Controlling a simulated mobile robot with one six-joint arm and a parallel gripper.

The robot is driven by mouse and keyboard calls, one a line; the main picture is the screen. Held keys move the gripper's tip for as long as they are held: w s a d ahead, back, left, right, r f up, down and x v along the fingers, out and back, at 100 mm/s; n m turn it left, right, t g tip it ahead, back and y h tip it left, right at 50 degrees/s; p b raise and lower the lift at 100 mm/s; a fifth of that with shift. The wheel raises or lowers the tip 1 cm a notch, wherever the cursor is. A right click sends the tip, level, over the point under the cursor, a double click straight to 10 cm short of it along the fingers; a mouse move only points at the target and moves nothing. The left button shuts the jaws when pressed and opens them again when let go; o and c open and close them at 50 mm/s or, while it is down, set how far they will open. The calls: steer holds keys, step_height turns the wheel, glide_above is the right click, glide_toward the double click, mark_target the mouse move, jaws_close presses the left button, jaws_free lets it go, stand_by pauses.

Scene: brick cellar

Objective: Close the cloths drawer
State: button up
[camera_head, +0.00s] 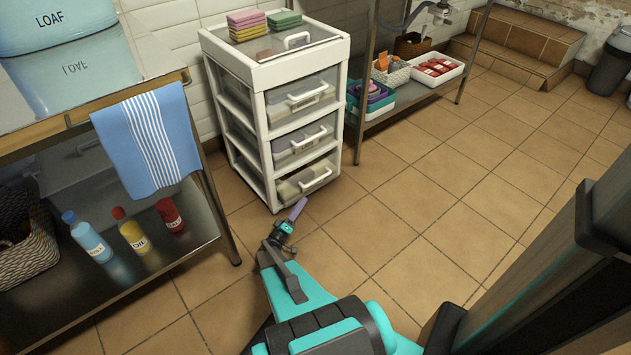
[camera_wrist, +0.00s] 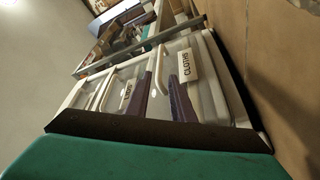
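The cloths drawer (camera_head: 302,183) is the bottom one in a white drawer unit (camera_head: 265,145). Its front seems to stand slightly proud of the frame, but the gap is hard to judge. In the wrist view, the CLOTHS label (camera_wrist: 187,66) shows on the drawer front (camera_wrist: 208,95), turned on its side. My gripper (camera_head: 299,207) is low, in front of that drawer, with purple fingers pointing at it. In the wrist view, my gripper (camera_wrist: 165,80) shows two fingers apart with the white handle area between and behind them. They look open and empty; whether they touch the drawer is unclear.
A metal table (camera_head: 205,215) with bottles below stands left. A low shelf (camera_head: 410,97) with bins stands right. The tiled floor (camera_head: 420,200) in front is clear.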

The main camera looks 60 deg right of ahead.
mark_target(317, 179)
steer(key=shift+d, duration=0.15)
steer(key=b+x, duration=0.3)
steer(key=x, duration=1)
steer(key=shift+d+b, duration=0.25)
steer(key=shift+b, duration=0.15)
jaws_close()
